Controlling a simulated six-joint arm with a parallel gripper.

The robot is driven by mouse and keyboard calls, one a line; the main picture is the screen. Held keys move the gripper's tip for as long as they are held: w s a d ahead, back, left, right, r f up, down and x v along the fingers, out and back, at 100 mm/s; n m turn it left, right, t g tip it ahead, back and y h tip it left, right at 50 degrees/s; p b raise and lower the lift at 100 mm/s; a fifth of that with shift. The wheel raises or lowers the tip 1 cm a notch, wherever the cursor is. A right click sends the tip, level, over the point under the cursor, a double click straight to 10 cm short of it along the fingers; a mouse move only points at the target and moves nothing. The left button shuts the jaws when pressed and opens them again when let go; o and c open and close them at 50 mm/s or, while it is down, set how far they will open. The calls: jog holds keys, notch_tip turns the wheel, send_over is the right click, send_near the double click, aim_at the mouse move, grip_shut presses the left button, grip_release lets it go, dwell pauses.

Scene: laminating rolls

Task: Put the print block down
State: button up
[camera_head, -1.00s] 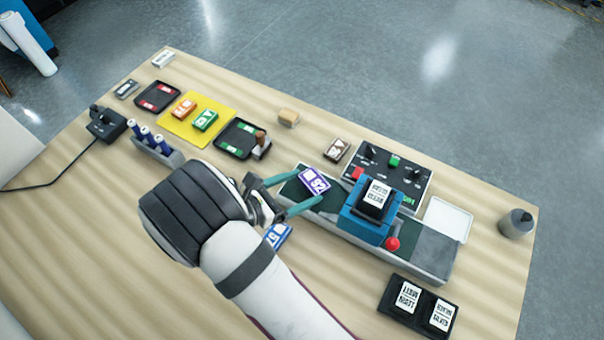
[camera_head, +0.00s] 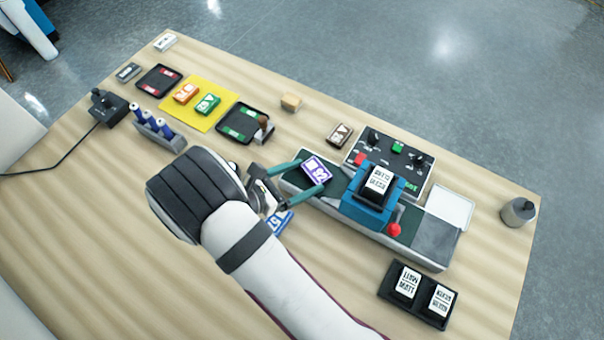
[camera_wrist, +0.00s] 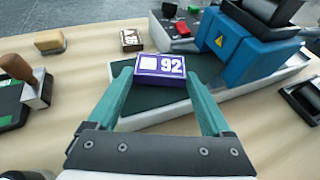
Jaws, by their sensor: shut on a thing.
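A purple print block (camera_head: 316,170) with a white square and "92" on its label is between my gripper's fingertips. My gripper (camera_head: 309,181) is shut on it, with a teal finger at either side. In the wrist view the block (camera_wrist: 160,68) sits level between the fingertips of my gripper (camera_wrist: 160,80). The block is at the left end of the dark green bed (camera_head: 294,183) of the laminating machine. I cannot tell whether its underside touches the bed. A blue block (camera_head: 284,219) lies on the table, partly hidden by my gripper.
The blue roller housing (camera_head: 370,205), with a red knob (camera_head: 394,229), stands over the bed to the right. A control box (camera_head: 388,160) is behind. A brown block (camera_head: 339,133) and a tan block (camera_head: 291,102) lie farther back. Open table lies in front.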

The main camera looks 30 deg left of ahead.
jog(key=shift+f, duration=0.1)
jog(key=o, duration=1.3)
jog(key=shift+c, duration=0.2)
jog(key=v, duration=1.5)
jog(key=shift+s+a, duration=0.25)
jog(key=shift+s, duration=0.05)
